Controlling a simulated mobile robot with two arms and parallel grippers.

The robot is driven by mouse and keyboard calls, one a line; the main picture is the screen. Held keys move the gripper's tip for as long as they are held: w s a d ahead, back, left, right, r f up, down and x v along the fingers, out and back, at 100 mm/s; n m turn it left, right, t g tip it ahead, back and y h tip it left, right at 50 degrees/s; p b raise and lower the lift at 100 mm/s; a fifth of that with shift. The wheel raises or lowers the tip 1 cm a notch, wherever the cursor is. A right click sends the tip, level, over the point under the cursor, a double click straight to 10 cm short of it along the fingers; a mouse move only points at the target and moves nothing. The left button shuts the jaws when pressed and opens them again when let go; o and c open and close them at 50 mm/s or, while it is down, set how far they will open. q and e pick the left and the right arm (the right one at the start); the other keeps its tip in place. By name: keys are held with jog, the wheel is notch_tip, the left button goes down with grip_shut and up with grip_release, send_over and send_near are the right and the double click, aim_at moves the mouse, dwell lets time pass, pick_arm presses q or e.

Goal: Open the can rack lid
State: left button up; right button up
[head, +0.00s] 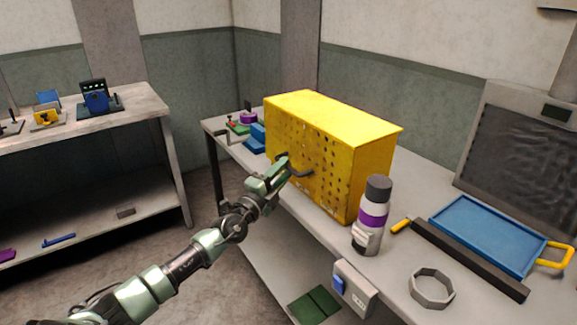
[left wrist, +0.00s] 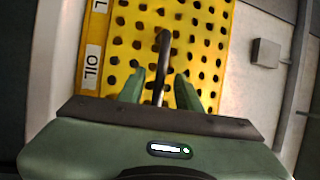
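The can rack is a yellow box (head: 335,118) with a flat top and a perforated front, standing on the bench in the middle of the head view. A dark bar handle (head: 302,173) sits on its front face. In the left wrist view the handle (left wrist: 161,62) runs between the two green fingers of my left gripper (left wrist: 161,90). The fingers stand apart, with a gap on each side of the handle. In the head view my left gripper (head: 284,170) is at the handle's left end. The rack looks closed. My right gripper is not in view.
A grey bottle with a purple band (head: 373,215) stands close to the rack's right front. A blue tray (head: 487,236), a dark bar (head: 468,259) and a grey ring (head: 432,288) lie further right. Blue blocks (head: 256,138) lie left of the rack. A shelf bench (head: 90,130) stands left.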

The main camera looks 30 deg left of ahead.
pick_arm(q)
jog(key=shift+w+r, duration=0.15)
jog(key=shift+w, duration=1)
grip_shut()
dwell(0.6)
